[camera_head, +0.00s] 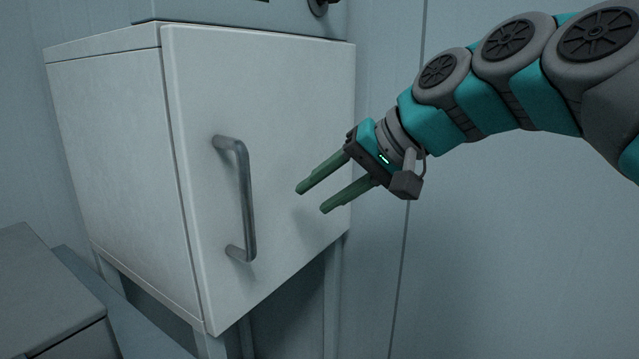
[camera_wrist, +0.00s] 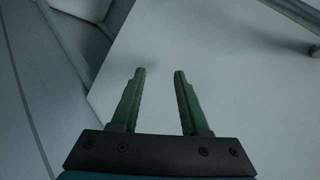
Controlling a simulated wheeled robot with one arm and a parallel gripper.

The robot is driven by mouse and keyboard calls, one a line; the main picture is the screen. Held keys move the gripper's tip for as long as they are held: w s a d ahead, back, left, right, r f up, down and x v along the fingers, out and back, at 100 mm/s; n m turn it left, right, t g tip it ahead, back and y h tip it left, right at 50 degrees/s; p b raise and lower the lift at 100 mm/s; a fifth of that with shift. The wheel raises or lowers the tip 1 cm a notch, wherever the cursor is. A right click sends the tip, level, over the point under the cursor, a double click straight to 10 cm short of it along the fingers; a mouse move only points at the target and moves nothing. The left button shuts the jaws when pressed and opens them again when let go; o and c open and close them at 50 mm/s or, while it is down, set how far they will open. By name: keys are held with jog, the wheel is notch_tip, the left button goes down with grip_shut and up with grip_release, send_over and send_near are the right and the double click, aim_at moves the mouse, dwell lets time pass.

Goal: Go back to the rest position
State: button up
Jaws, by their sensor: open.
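My gripper (camera_head: 312,200) is open and empty, with its two green fingers apart. It is in front of the white cabinet door (camera_head: 290,90), to the right of the door's grey bar handle (camera_head: 246,200), and does not touch the handle. The door looks shut. In the wrist view my gripper (camera_wrist: 159,72) has nothing between its fingers. The pale door face (camera_wrist: 230,75) fills much of that view, and part of the handle (camera_wrist: 288,14) shows at the top right.
The cabinet stands on a frame with legs (camera_head: 331,290). A grey box (camera_head: 45,290) is at the lower left, and another grey unit (camera_head: 240,22) sits on top of the cabinet. A plain panel wall (camera_head: 500,250) is at the right, with free room in front of it.

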jog(key=s+d+f+g+h, duration=0.1)
jog(key=s+d+f+h, duration=0.1)
jog(key=s+f, duration=0.5)
jog(key=s+d+f+g+h, duration=0.2)
jog(key=s+f, duration=0.1)
jog(key=f, duration=0.8)
jog(key=s+d+f+g+h, duration=0.1)
jog(key=s+d+f+h, duration=0.1)
jog(key=s+d+f, duration=0.3)
jog(key=s+d+f+g+h, duration=0.2)
jog(key=s+d+f, duration=0.3)
jog(key=s+f, duration=0.5)
jog(key=shift+s+d+h, duration=0.25)
jog(key=shift+s+h, duration=0.05)
jog(key=shift+s, duration=0.4)
